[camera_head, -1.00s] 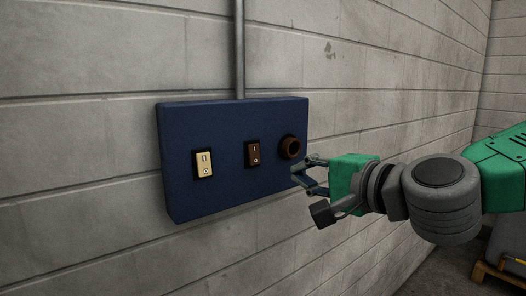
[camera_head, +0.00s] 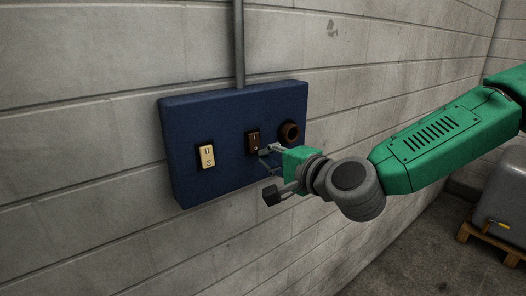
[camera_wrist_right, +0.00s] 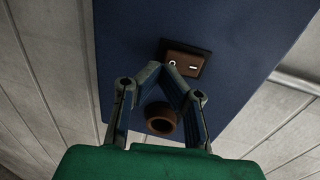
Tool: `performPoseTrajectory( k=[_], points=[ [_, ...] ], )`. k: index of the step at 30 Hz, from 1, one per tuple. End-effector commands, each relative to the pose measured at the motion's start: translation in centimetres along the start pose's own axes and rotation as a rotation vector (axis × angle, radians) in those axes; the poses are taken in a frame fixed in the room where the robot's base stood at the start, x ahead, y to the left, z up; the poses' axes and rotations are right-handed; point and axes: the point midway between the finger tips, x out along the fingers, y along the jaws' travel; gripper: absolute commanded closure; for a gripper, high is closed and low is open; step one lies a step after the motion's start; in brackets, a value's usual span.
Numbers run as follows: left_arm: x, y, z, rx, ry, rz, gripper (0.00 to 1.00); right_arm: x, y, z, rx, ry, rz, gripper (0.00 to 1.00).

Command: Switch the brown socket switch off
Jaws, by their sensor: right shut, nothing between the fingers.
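The brown socket switch (camera_head: 253,141) sits in a black frame on the dark blue box (camera_head: 222,113) on the wall, between the cream switch and the round brown socket. In the right wrist view the brown switch (camera_wrist_right: 186,64) shows its circle and line marks. My right gripper (camera_head: 266,152) is at the lower right of the brown switch, fingers pointing at it. In the wrist view its shut, empty fingertips (camera_wrist_right: 167,68) meet at the switch's edge beside the circle mark. I cannot tell whether they touch it. My left gripper is not in view.
The cream switch (camera_head: 206,155) is on the left of the box. The round brown socket (camera_head: 289,132) is close above my right gripper. A grey conduit (camera_head: 239,45) rises from the box. A grey container (camera_head: 500,212) on a wooden pallet stands at the right.

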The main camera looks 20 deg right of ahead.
Motion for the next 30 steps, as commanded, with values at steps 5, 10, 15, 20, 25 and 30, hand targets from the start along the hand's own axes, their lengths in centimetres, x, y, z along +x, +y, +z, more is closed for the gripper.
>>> performPoseTrajectory(
  k=[5, 10, 15, 20, 25, 30],
  points=[
    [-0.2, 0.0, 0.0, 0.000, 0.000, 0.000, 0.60, 1.3, -0.1, 0.0, 0.000, 0.001, -0.001, 1.00],
    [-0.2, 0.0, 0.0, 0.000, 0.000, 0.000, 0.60, 1.6, 0.0, 0.0, 0.001, 0.001, 0.000, 1.00],
    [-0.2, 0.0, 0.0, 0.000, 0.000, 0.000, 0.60, 1.6, 0.0, -0.1, 0.001, 0.001, 0.000, 1.00],
    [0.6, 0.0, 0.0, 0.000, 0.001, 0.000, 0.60, 1.8, 0.2, -0.1, 0.001, 0.001, -0.016, 1.00],
    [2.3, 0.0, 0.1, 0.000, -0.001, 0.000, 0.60, 2.2, 0.3, -0.1, 0.001, 0.001, -0.059, 1.00],
    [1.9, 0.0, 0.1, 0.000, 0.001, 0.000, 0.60, 2.1, 0.0, -0.1, 0.000, 0.001, -0.059, 1.00]
  ],
)
